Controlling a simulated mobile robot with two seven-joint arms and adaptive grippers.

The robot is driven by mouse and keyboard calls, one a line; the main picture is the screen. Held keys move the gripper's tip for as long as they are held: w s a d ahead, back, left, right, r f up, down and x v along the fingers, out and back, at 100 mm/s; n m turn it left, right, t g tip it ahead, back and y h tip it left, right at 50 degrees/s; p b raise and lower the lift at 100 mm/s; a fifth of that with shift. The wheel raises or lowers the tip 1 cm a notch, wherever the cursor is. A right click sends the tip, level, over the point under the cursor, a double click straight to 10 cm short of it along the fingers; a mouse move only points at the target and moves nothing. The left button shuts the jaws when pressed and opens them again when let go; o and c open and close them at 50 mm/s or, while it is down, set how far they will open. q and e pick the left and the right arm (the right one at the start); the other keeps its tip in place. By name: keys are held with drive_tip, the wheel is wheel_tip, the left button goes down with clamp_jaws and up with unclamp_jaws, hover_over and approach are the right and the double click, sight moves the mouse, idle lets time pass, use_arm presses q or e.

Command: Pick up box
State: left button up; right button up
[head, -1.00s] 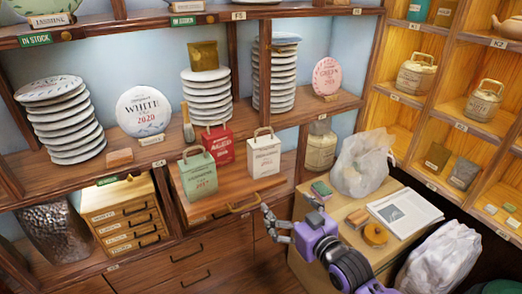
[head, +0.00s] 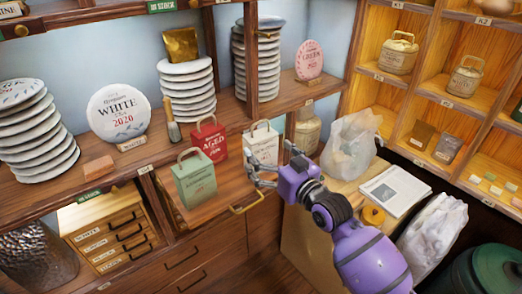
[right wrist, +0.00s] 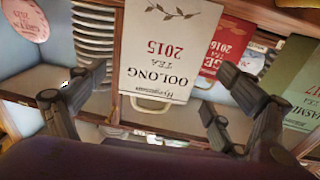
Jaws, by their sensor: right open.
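A white box (head: 262,143) with a loop handle stands on the pulled-out wooden board (head: 212,211). In the right wrist view the white box (right wrist: 168,50) appears upside down, with "Oolong Tea 2015" on its front. A red box (head: 210,138) stands to its left, and a green box (head: 196,181) nearer the front. My right gripper (head: 266,168) is in front of the white box and partly covers its lower part. In the right wrist view its open fingers (right wrist: 163,75) spread to either side of the white box, with nothing gripped. My left gripper is not in view.
Plate stacks (head: 187,92) and a round white tea cake (head: 118,114) line the shelf behind. A plastic bag (head: 350,145) and a paper (head: 395,190) lie on the side counter to the right. A small drawer cabinet (head: 107,236) stands below left.

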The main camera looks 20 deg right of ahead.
sight(266, 139)
drive_tip(key=x, duration=0.4)
drive_tip(key=shift+r, duration=0.15)
drive_tip(key=shift+w, duration=0.25)
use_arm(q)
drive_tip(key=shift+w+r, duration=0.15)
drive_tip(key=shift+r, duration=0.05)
use_arm(e)
drive_tip(key=shift+s, duration=0.1)
drive_tip(key=shift+c, duration=0.3)
drive_tip(key=c, duration=1.3)
drive_tip(key=shift+o, duration=0.2)
drive_tip(key=shift+r, duration=0.35)
wheel_tip(266, 139, up, 2)
drive_tip(key=shift+r+p, duration=0.2)
drive_tip(key=shift+p, duration=0.2)
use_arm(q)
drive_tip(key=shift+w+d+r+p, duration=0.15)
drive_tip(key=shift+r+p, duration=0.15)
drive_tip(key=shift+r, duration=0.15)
use_arm(e)
drive_tip(key=s+d+r, duration=0.1)
drive_tip(key=s+r, duration=0.8)
drive_tip(key=s, duration=0.5)
drive_tip(key=shift+r, duration=0.35)
